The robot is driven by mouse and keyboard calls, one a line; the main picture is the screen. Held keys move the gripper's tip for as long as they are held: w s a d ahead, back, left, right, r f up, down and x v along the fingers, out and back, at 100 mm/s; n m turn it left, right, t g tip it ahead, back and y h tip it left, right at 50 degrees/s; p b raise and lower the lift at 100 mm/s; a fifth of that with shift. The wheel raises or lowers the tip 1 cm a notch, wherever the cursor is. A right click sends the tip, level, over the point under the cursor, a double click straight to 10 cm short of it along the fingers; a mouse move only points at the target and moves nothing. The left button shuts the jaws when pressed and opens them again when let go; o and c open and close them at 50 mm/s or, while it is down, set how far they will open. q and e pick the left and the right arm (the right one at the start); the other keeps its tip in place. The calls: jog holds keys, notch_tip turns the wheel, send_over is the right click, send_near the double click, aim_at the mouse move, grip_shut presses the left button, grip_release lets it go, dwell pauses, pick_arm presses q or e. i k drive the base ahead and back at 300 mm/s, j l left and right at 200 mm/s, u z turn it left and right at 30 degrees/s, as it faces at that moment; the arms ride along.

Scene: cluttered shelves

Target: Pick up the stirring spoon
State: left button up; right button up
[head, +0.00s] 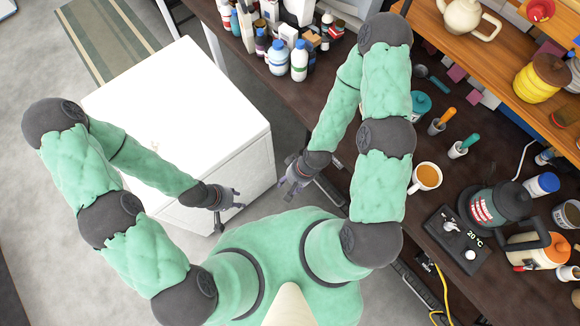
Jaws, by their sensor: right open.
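A dark spoon-like utensil (434,78) lies on the brown counter near the shelf, right of my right arm; I cannot tell for sure that it is the stirring spoon. My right gripper (286,178) is open and empty beside the counter's left edge, well away from these. My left gripper (231,208) looks open and empty in front of the white cabinet, farther from the counter.
A mug of orange-brown drink (428,177), a dark kettle (500,204) and a scale (456,240) crowd the counter. A wooden shelf (500,70) with a teapot (467,18) overhangs its back. Bottles (278,57) stand at the far end. The white cabinet top (185,95) is clear.

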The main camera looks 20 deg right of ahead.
aim_at(451, 111)
jog(key=z, duration=2.15)
